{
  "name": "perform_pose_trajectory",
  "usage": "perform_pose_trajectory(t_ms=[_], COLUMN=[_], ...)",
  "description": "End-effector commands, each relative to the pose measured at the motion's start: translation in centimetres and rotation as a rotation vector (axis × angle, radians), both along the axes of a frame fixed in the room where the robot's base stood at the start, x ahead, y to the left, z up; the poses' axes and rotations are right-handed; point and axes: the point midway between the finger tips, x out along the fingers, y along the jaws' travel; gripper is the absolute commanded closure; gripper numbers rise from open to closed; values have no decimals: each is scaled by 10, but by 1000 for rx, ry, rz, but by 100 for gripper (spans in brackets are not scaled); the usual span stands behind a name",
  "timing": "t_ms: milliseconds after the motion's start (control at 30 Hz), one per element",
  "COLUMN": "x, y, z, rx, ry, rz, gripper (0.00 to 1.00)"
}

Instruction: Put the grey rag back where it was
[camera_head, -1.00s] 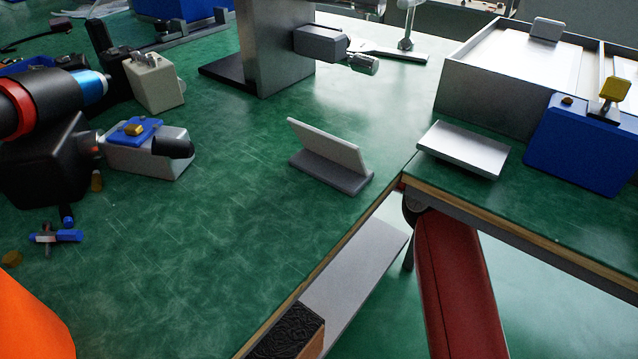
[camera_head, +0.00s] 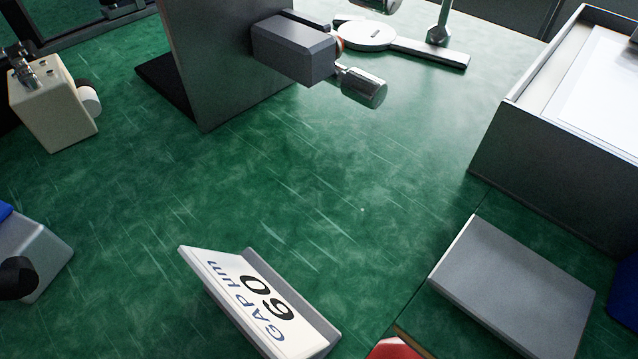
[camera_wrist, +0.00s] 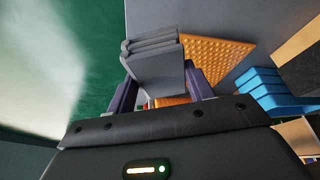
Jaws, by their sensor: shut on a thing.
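The grey rag (camera_wrist: 155,65) shows in the wrist view as a folded, layered grey piece between the two purple fingers of my gripper (camera_wrist: 162,88). My gripper is shut on it, and the rag sticks out beyond the fingertips. The fingers hide part of its lower end. Neither my gripper nor the rag shows in the head view. I cannot tell from the wrist view whether the rag touches anything beneath it.
In the wrist view, an orange bumpy mat (camera_wrist: 218,58) and blue stepped pieces (camera_wrist: 268,88) lie right of the rag. In the head view, a "60 GAP µm" sign (camera_head: 262,300), grey plate (camera_head: 515,285), steel column (camera_head: 222,60) and open tray (camera_head: 560,150) surround clear green bench (camera_head: 340,190).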

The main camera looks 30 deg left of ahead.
Motion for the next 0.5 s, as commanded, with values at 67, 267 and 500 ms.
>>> perform_pose_trajectory(t_ms=[67, 267, 500], x=[-1, -1, 0], y=[0, 0, 0], z=[-26, -78, -109], rx=[-1, 0, 1], ry=[3, 3, -1], rz=[-1, -1, 0], gripper=[66, 66, 66])
